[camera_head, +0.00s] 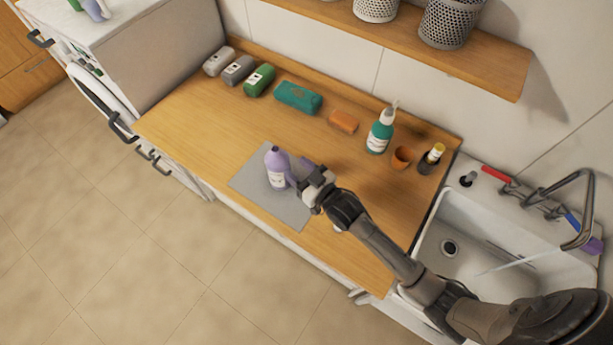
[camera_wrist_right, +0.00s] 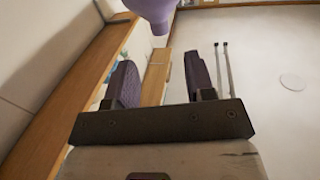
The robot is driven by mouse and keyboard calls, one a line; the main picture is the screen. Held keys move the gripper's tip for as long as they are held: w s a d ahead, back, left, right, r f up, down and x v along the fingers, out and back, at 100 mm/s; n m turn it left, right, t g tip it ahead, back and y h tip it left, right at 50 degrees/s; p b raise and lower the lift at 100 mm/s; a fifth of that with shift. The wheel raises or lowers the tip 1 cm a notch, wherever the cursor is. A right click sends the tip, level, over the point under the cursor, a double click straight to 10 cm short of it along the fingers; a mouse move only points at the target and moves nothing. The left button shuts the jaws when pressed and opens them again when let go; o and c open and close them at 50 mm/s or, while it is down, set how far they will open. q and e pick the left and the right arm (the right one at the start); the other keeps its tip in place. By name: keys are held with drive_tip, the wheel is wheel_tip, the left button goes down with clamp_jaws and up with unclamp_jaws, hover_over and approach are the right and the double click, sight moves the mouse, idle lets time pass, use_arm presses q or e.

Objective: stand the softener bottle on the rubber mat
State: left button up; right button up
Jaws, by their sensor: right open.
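The softener bottle (camera_head: 278,167) is lilac with a pale label and stands upright on the grey rubber mat (camera_head: 290,207), on the wooden counter. My right gripper (camera_head: 298,181) is beside the bottle, at its right side in the head view. In the right wrist view, the two fingers (camera_wrist_right: 160,82) of the right gripper are apart with nothing between them. The lilac bottle top (camera_wrist_right: 152,10) shows beyond the fingertips at the upper edge. Whether a finger touches the bottle is not clear. My left gripper is not in view.
Along the back of the counter (camera_head: 190,130) are grey and green packs, a teal pack (camera_head: 298,96), an orange block (camera_head: 343,121), a teal spray bottle (camera_head: 380,132), a terracotta cup (camera_head: 401,158) and a yellow-topped item (camera_head: 432,158). A sink (camera_head: 450,225) lies right; a shelf (camera_head: 455,55) hangs above.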

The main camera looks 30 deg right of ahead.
drive_tip(key=shift+v, duration=1.6)
drive_tip(key=s+f+g+h, duration=0.2)
drive_tip(key=s+g, duration=0.5)
drive_tip(key=s, duration=0.6)
drive_tip(key=s+d+f+g+h, duration=0.1)
drive_tip(key=s+f+g, duration=0.3)
drive_tip(key=s, duration=1)
drive_tip(key=g+h, duration=0.1)
drive_tip(key=g, duration=0.1)
drive_tip(key=shift+f+m+g, duration=0.4)
drive_tip(key=shift+s+d, duration=0.1)
drive_tip(key=shift+s, duration=0.05)
